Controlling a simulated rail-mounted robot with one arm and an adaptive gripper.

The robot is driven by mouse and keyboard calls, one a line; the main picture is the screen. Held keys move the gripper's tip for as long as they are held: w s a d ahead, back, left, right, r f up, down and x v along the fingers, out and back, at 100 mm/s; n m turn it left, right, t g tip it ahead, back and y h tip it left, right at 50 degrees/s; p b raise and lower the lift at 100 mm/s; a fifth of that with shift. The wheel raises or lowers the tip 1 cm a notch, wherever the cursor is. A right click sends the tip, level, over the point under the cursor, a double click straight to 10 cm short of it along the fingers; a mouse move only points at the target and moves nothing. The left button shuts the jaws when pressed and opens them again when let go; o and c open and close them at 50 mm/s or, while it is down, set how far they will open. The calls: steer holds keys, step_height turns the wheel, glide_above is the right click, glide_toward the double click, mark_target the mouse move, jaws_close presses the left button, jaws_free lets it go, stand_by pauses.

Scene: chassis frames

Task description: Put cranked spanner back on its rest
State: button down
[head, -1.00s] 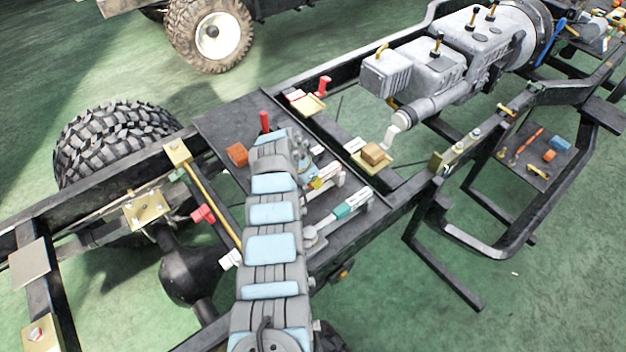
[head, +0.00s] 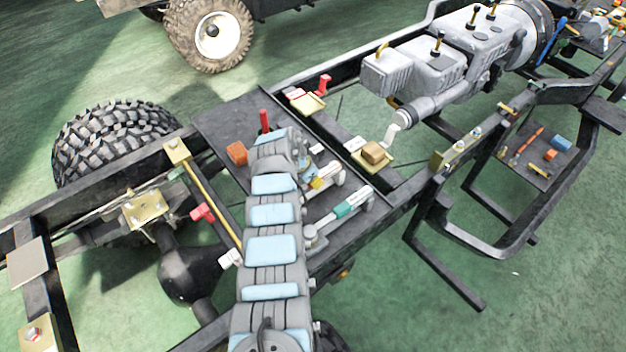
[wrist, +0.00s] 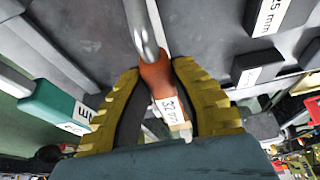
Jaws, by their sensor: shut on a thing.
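In the wrist view my gripper (wrist: 157,72) is shut on the orange-brown handle of a spanner (wrist: 154,76), one yellow finger on each side. The handle carries a white label that reads 32 mm. A bare metal shank (wrist: 147,28) runs from the handle to the top edge of the view, and the spanner's far end is out of sight. In the head view my arm hides most of the gripper and the held spanner above the dark tray plate (head: 222,122). I cannot tell which rest belongs to the spanner, or whether the spanner touches anything below.
A teal-handled tool (head: 345,209) lies right of my arm; its handle (wrist: 50,104) is left of my gripper in the wrist view. A dark block labelled 25 mm (wrist: 272,14) is at upper right there. An orange block (head: 237,153) and red upright handle (head: 264,121) stand on the plate.

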stand_by(0.3)
steer(key=c, duration=1)
jaws_free()
steer(key=shift+r+p, duration=1.7)
steer(key=shift+r, duration=1.8)
